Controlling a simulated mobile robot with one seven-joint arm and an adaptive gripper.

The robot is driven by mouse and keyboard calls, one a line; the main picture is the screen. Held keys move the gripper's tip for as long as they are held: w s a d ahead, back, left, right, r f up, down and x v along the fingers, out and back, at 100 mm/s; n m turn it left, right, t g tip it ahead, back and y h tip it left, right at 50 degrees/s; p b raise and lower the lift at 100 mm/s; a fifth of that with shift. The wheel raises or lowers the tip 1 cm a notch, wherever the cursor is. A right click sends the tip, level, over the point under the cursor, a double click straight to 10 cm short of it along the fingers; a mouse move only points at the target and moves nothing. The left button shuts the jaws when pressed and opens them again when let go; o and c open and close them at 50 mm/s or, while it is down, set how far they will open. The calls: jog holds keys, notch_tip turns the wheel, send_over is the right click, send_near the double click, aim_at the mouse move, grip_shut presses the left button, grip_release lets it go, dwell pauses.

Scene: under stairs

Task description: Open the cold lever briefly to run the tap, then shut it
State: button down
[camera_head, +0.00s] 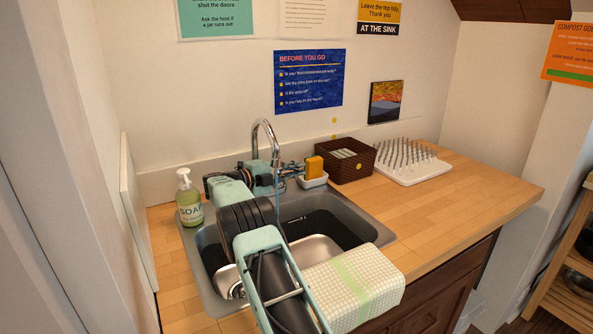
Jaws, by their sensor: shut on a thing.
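The tap (265,127) stands at the back of the steel sink (372,222), its tall curved spout arching over the basin. A thin bluish stream of water (278,200) falls from the spout into the basin. My arm reaches over the sink from the front, and my gripper (294,170) points right, beside the tap's base. Its fingers are shut on what seems to be the cold lever, just left of the sponge. The lever is mostly hidden by the gripper, so its angle cannot be told. My arm hides part of the tap's base and the left basin.
A soap bottle (189,200) stands left of the sink. An orange sponge (314,166) in a white dish (313,181) sits close to my gripper, with a brown basket (349,172) and white drying rack (412,173) beyond. A checked cloth (352,287) hangs over the front edge. The right counter is clear.

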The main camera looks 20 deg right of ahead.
jog(key=c, duration=2)
grip_release()
jog(key=shift+w+d+r+n+t, duration=0.1)
jog(key=shift+w+n+t, duration=0.05)
jog(key=shift+n+t, duration=0.2)
